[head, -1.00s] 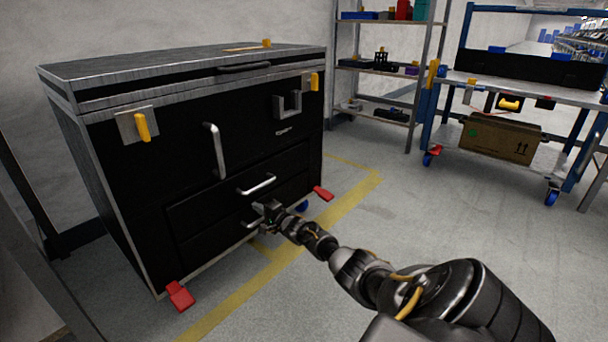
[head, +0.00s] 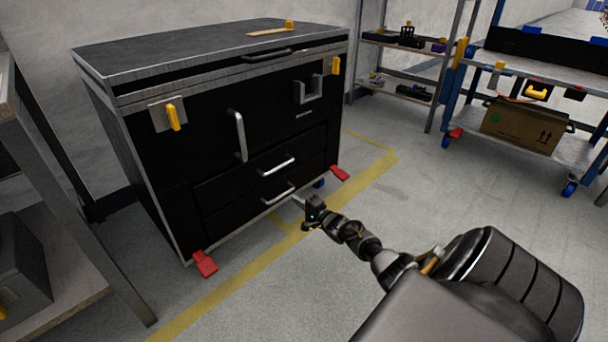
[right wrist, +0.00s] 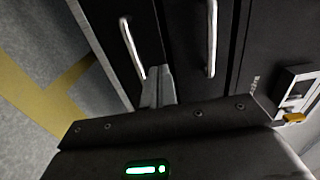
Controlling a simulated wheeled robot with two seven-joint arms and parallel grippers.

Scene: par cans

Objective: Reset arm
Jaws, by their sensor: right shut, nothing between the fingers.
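My right gripper (head: 300,202) is shut and empty in front of the lower drawers of a black cabinet (head: 215,185). In the head view its tips are just right of the lower drawer handle (head: 278,195), and I cannot tell how far apart they are. The right wrist view shows the closed fingers (right wrist: 158,88) near the silver lower handle (right wrist: 132,48), with the upper drawer handle (right wrist: 211,38) to the right. Both drawers look closed. My left gripper is not in view.
Red pedals (head: 204,263) stick out at the cabinet's base. A metal table (head: 60,290) stands at the left. A blue cart (head: 545,105) holding a cardboard box (head: 522,126) and a shelf (head: 400,55) stand behind. The floor (head: 270,300) before the cabinet is clear.

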